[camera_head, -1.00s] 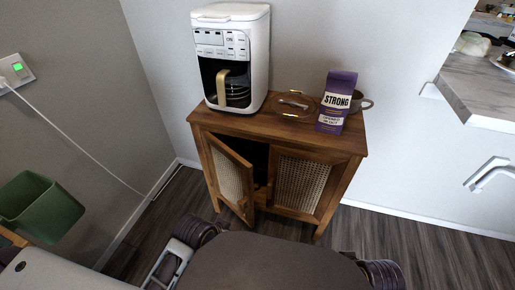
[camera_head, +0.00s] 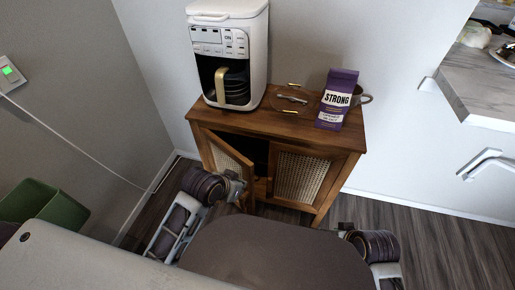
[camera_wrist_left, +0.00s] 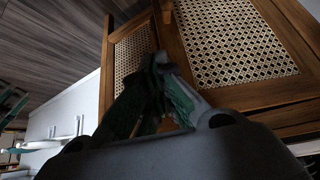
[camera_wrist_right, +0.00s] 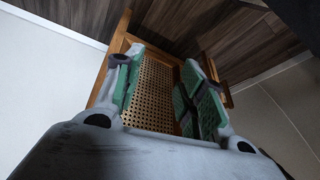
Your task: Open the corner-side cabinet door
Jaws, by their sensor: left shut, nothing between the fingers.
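The wooden cabinet (camera_head: 290,126) stands against the wall near the room corner. Its left, corner-side cane door (camera_head: 226,158) is ajar, swung outward, with a dark gap on its right side. The right cane door (camera_head: 299,177) is closed. My left gripper (camera_head: 237,184) is at the lower part of the ajar door and hides some of it; I cannot tell if they touch. In the left wrist view its fingers (camera_wrist_left: 160,72) are together and empty in front of the cane panels (camera_wrist_left: 235,45). My right gripper (camera_wrist_right: 163,72) is open and empty, a cane panel (camera_wrist_right: 150,95) showing beyond its fingers.
A green bin (camera_head: 45,203) is at left. A marble counter (camera_head: 480,88) is at right. Open floor (camera_head: 430,225) lies right of the cabinet.

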